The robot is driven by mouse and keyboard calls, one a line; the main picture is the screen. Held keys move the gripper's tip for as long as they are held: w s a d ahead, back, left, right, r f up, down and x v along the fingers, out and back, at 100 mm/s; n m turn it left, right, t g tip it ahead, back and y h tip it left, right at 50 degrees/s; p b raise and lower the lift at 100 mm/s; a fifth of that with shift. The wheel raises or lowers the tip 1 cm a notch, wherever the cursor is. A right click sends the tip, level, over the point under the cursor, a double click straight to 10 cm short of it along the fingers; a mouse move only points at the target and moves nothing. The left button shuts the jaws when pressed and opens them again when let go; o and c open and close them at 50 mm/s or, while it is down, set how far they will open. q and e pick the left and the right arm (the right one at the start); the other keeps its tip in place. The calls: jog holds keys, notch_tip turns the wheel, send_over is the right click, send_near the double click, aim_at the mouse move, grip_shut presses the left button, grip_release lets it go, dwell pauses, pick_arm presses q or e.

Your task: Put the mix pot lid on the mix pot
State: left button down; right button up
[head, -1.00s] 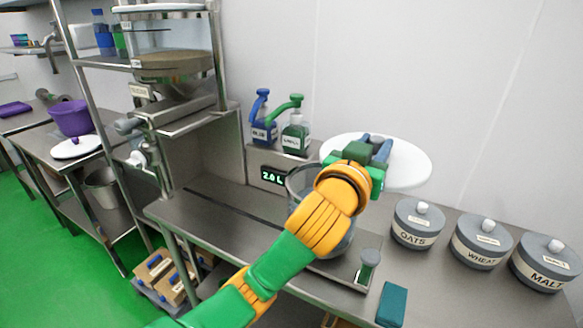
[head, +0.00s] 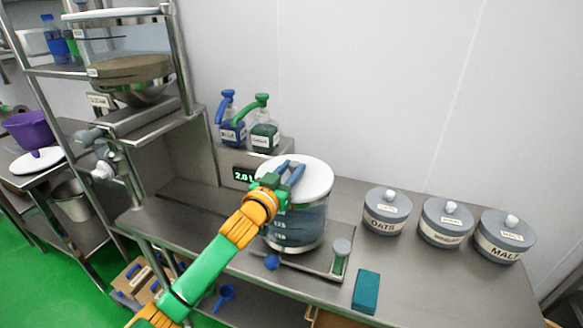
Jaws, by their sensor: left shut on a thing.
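The white round mix pot lid (head: 313,180) is over the pot's top and looks level. It covers the mouth; whether it rests fully on the rim I cannot tell. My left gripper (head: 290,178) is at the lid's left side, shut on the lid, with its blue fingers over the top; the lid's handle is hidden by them. My left arm comes up from the lower left in front of the pot. My right gripper is not in view.
Two pump bottles, blue (head: 230,130) and green (head: 264,132), stand behind the pot. Tins of oats (head: 386,215), wheat (head: 444,226) and malt (head: 503,240) stand to the right. A teal block (head: 366,292) lies near the front edge. A display (head: 244,175) reads about 2.0.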

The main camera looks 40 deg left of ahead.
pick_arm(q)
jog(key=c, duration=0.6)
grip_release()
jog(key=shift+f, duration=0.1)
jog(key=shift+o, duration=0.2)
jog(key=shift+r, duration=0.2)
jog(key=s+d+b, duration=0.1)
jog(key=s+b, duration=0.1)
jog(key=s, duration=1)
jog(key=shift+d, duration=0.4)
jog(key=shift+f, duration=0.1)
